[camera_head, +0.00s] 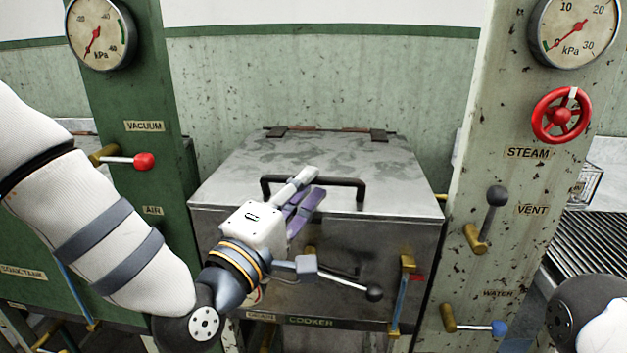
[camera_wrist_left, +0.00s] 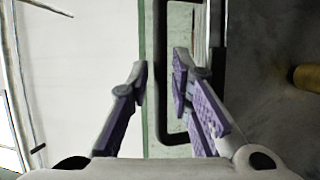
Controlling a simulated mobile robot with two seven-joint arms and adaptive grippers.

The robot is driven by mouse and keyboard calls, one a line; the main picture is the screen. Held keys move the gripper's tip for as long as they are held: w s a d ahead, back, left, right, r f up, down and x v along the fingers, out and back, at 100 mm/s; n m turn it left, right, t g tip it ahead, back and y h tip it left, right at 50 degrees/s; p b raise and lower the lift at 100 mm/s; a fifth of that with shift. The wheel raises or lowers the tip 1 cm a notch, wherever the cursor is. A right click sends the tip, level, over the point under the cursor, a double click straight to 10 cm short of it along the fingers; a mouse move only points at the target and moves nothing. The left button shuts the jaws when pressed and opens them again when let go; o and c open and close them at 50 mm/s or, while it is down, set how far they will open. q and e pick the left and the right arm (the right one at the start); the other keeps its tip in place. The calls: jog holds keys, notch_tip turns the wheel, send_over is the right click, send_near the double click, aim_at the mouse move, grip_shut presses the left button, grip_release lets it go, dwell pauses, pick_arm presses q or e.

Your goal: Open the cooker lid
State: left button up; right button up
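The cooker (camera_head: 400,250) stands in the middle of the head view, a grey metal box with a "COOKER" label. Its lid (camera_head: 345,150) lies flat and closed, with hinges along the back edge. A black bar handle (camera_head: 348,181) runs along the lid's front. My left gripper (camera_head: 314,181) is at the left part of this handle, its fingers parted and overlapping it. In the left wrist view my open fingers (camera_wrist_left: 160,80) show with the handle's dark bar (camera_wrist_left: 156,45) between the tips, apparently not clamped. My right gripper is out of view.
A latch lever with a black knob (camera_head: 374,293) is on the cooker front, beside a brass fitting (camera_head: 401,295). Green and pale panels flank the cooker, with a red-knobbed lever (camera_head: 144,161), a vent lever (camera_head: 496,197) and a red steam wheel (camera_head: 562,115).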

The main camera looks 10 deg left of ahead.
pick_arm(q)
jog(key=shift+x, duration=1.35)
grip_shut()
